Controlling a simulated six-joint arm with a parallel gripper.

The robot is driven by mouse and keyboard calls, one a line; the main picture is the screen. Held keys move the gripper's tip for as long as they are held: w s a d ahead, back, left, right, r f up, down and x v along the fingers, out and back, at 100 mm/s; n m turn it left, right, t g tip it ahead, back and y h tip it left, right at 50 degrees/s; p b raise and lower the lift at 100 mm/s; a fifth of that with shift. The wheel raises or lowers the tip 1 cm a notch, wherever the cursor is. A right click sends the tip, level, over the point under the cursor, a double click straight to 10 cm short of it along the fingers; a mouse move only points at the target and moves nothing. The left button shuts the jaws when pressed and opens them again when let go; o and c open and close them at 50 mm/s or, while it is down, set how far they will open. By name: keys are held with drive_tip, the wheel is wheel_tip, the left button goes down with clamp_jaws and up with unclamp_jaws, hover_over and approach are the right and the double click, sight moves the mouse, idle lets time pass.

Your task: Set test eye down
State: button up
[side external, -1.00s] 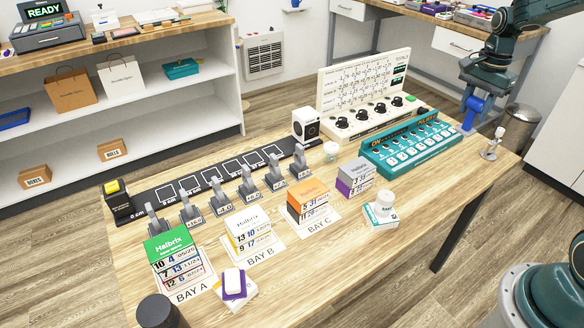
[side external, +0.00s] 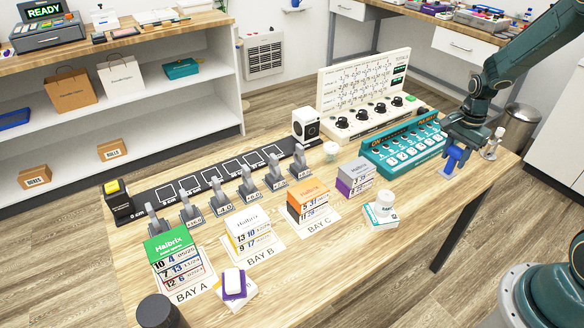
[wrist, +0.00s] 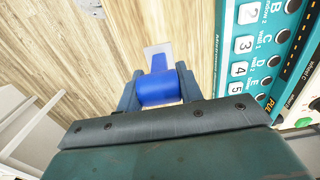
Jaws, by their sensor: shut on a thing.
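My gripper (side external: 457,146) is shut on a blue rounded piece (side external: 455,157) at the right end of the wooden table (side external: 400,240). This piece may be the test eye; I cannot tell for certain. In the wrist view my gripper (wrist: 158,88) has a finger on each side of the blue piece (wrist: 158,90), and a pale, flat, see-through tip sticks out beyond it. The tip points down toward the table top. I cannot tell whether it touches the wood. A small pale stand with a round head (side external: 493,143) is just right of my gripper, partly hidden.
A teal button panel (side external: 404,152) is close on my gripper's left. A white dial console (side external: 365,100) stands behind it. Bare wood lies in front of the teal panel.

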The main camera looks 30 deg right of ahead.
sight(447, 172)
drive_tip(key=shift+f, duration=0.5)
drive_tip(key=shift+f, duration=2.1)
drive_tip(key=shift+f, duration=0.1)
drive_tip(key=o, duration=1.1)
drive_tip(key=shift+c, duration=0.2)
wheel_tip(447, 172, up, 12)
drive_tip(key=shift+r, duration=0.1)
